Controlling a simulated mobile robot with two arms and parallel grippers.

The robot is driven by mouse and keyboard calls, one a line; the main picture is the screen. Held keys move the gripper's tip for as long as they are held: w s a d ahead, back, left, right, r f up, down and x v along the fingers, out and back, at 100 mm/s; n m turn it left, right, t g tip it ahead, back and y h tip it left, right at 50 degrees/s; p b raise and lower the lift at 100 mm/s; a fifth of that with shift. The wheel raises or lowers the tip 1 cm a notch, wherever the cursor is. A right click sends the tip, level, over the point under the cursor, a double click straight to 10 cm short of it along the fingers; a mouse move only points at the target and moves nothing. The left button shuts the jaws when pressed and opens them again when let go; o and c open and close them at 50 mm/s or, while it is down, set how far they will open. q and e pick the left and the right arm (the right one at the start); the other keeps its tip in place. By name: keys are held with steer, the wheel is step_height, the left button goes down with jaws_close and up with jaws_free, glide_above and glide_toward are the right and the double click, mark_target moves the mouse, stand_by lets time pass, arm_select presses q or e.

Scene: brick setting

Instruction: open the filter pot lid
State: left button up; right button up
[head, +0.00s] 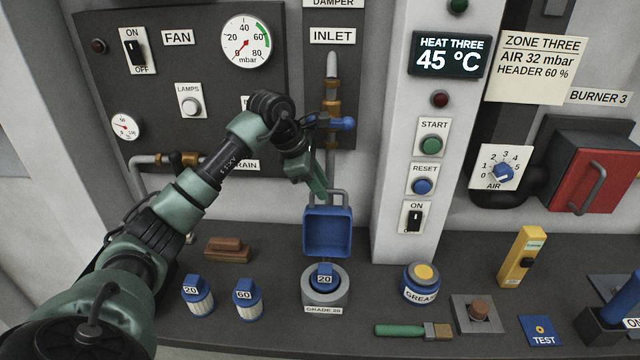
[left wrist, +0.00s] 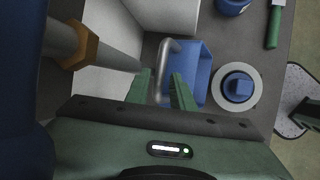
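The filter pot (head: 337,293) is a round grey pot on the bench, labelled GRADE 20. A blue filter cap (head: 324,273) marked 20 sits in it, and both show in the left wrist view. The blue lid (head: 328,232) stands raised behind the pot, its hollow inner side facing the head camera. My left gripper (head: 322,192) is at the top of the lid, by its grey handle (left wrist: 166,62). In the left wrist view the two green fingers are apart, with the handle bar between them; gaps seem to show beside the bar.
A grease tin (head: 421,283) and a brush (head: 412,331) are to the right. A pipe with a blue valve (head: 343,123) runs down the wall behind the gripper.

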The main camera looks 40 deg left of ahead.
arm_select(q)
jaws_close()
arm_select(e)
steer(key=shift+s+d, duration=0.1)
steer(key=shift+s, duration=0.05)
steer(key=shift+s, duration=0.15)
stand_by(0.9)
